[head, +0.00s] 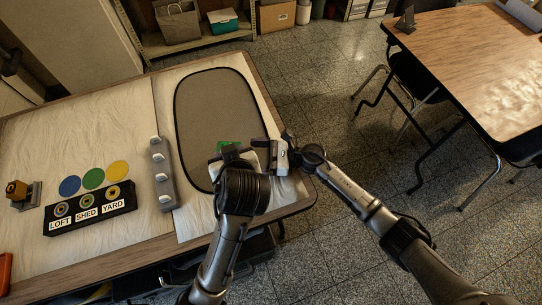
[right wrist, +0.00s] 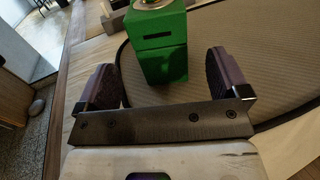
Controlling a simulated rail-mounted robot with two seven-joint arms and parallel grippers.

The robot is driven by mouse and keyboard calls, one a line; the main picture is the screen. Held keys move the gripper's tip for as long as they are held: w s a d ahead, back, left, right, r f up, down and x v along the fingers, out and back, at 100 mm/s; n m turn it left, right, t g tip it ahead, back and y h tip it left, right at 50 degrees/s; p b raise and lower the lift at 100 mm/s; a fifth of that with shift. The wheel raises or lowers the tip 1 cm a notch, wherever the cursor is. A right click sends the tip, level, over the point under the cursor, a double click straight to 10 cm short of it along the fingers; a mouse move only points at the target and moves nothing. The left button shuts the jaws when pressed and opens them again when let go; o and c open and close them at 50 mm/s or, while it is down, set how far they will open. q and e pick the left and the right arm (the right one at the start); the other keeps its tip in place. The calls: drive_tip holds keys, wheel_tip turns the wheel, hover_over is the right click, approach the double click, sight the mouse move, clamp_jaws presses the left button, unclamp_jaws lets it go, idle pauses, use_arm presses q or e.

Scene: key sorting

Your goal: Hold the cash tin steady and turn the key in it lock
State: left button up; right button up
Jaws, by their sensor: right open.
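The green cash tin (head: 228,144) stands on the grey mat and is mostly hidden by my arms in the head view. In the right wrist view the tin (right wrist: 163,55) shows a dark slot in its face and a round silver lock (right wrist: 152,3) on top, cut off by the frame edge. No key can be made out. My right gripper (right wrist: 166,82) is open, with its fingers apart and the tin beyond the gap between them. In the head view my right gripper (head: 272,155) is right beside the tin. My left gripper (head: 232,154) is at the tin, its fingers largely hidden.
A black rack labelled LOFT, SHED, YARD (head: 92,213) stands left, with blue, green and yellow discs behind it. A grey holder with several pale pieces (head: 161,180) stands left of the mat (head: 215,90). A brass padlock-like object (head: 17,190) is far left. The mat's far part is clear.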

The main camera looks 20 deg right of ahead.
drive_tip(key=shift+x, duration=3.95)
drive_tip(key=c, duration=1.1)
drive_tip(key=shift+o, duration=0.2)
use_arm(q)
drive_tip(key=shift+c, duration=0.3)
